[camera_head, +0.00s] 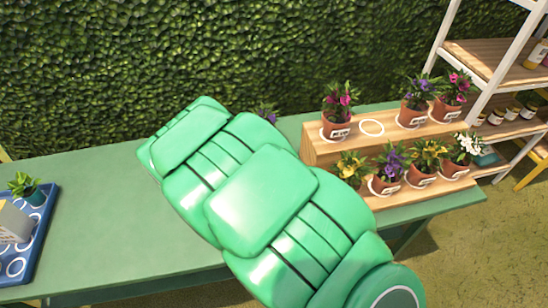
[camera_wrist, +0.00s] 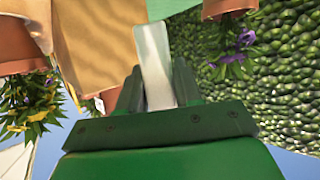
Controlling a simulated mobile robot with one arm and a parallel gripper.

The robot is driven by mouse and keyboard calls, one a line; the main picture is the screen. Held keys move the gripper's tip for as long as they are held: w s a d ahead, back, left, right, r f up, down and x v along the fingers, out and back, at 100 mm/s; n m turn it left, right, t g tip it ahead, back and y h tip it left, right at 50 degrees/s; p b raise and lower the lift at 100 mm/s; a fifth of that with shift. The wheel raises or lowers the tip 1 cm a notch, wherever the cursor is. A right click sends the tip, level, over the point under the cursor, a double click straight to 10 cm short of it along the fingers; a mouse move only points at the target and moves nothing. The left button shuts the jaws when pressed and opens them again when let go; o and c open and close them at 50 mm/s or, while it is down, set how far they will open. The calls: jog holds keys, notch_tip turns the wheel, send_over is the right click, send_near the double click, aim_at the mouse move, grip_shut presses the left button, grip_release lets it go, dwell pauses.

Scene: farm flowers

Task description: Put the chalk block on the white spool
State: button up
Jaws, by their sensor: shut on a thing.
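In the wrist view my gripper (camera_wrist: 158,88) is shut on a pale white block (camera_wrist: 152,52), long and flat-sided, which sticks out beyond the fingers. It may be the chalk block; its lower end is hidden between the fingers. In the head view my green arm covers the middle of the table, and the gripper and the held block are hidden behind it. I cannot make out a white spool in either view.
A two-step wooden stand (camera_head: 310,150) holds several potted flowers; one ringed place (camera_head: 371,127) on its upper step is empty. A blue tray (camera_head: 40,232) at left holds a small plant (camera_head: 24,187) and a grey block (camera_head: 14,222). The green table (camera_head: 105,215) is clear between.

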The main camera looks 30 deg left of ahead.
jog(key=shift+w+a+f, duration=0.45)
jog(key=shift+w+f, duration=0.05)
jog(key=shift+f, duration=1.8)
jog(key=shift+f, duration=0.1)
jog(key=o, duration=1.1)
jog(key=shift+c, duration=0.2)
jog(key=shift+s+a+r, duration=0.1)
jog(key=shift+s+r, duration=0.15)
jog(key=shift+s, duration=0.2)
jog(key=v, duration=1.1)
